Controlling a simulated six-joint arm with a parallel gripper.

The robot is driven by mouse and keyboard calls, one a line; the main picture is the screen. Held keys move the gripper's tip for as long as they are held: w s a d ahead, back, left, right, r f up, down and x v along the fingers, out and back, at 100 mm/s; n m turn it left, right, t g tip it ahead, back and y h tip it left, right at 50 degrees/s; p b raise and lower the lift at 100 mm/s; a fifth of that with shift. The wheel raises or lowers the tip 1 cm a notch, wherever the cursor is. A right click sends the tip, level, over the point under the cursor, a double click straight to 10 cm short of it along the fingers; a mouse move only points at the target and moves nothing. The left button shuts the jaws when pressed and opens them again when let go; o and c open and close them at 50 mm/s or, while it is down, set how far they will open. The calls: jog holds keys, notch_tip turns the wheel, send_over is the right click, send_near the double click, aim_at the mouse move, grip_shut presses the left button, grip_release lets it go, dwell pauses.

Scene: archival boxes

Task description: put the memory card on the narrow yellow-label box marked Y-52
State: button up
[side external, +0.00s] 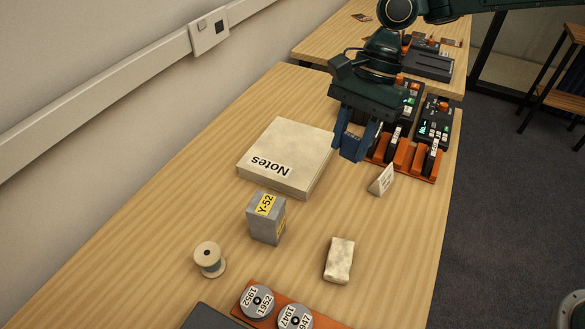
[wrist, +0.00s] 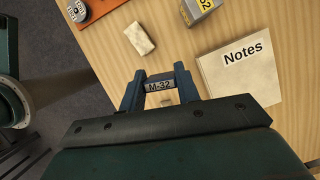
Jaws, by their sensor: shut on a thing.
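My gripper (side external: 352,150) is above the table, beside the right edge of the flat white Notes box. It is shut on a small dark piece with a pale label reading M-32 (wrist: 160,86), which I take to be the memory card. In the side view the fingers mostly hide it. The narrow grey box marked Y-52 (side external: 266,220) stands upright on the table with a yellow label, nearer the camera than my gripper and apart from it. In the wrist view this box (wrist: 203,6) is cut off by the top edge.
The Notes box (side external: 280,160) lies behind the Y-52 box. A cream block (side external: 339,261), a thread spool (side external: 209,262) and an orange tray with round tins (side external: 276,318) are in the foreground. A small tent card (side external: 381,181) and black devices in orange holders (side external: 420,160) are at right.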

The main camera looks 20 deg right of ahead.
jog(key=m, duration=0.2)
send_over(258, 210)
jog(key=d, duration=0.3)
jog(key=a+f, duration=0.1)
jog(key=shift+w+a+f, duration=0.1)
jog(key=shift+w+f, duration=0.1)
jog(key=shift+f, duration=1.8)
jog(key=shift+w+a+f, duration=0.1)
jog(key=shift+w+f, duration=0.1)
jog(key=shift+f, duration=1.8)
jog(key=shift+f+y, duration=0.1)
jog(key=shift+y, duration=0.2)
jog(key=o, duration=1)
jog(key=shift+c, duration=0.2)
jog(key=v, duration=1.2)
jog(key=shift+s, duration=0.2)
